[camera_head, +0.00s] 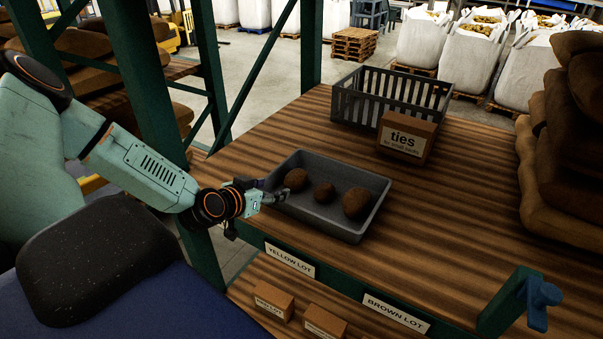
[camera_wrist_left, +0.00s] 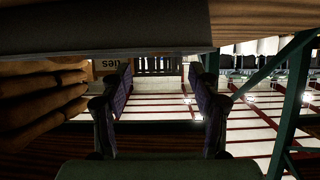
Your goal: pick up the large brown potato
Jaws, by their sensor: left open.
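A grey tray (camera_head: 330,225) on the wooden bench holds three brown potatoes in a row. The large brown potato (camera_head: 356,203) is at the right end. A smaller one (camera_head: 323,193) lies in the middle and a medium one (camera_head: 297,179) at the left. My left gripper (camera_head: 277,197) is at the tray's left edge, beside the medium potato and away from the large one. In the left wrist view its two fingers (camera_wrist_left: 162,95) stand wide apart with nothing between them. No potato shows in that view. My right gripper is not seen.
A box marked "ties" (camera_head: 405,138) and a slatted grey crate (camera_head: 390,97) stand behind the tray. Brown sacks (camera_head: 565,150) are stacked at right. A green post (camera_head: 158,90) stands near my left arm. The bench right of the tray (camera_head: 455,220) is clear.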

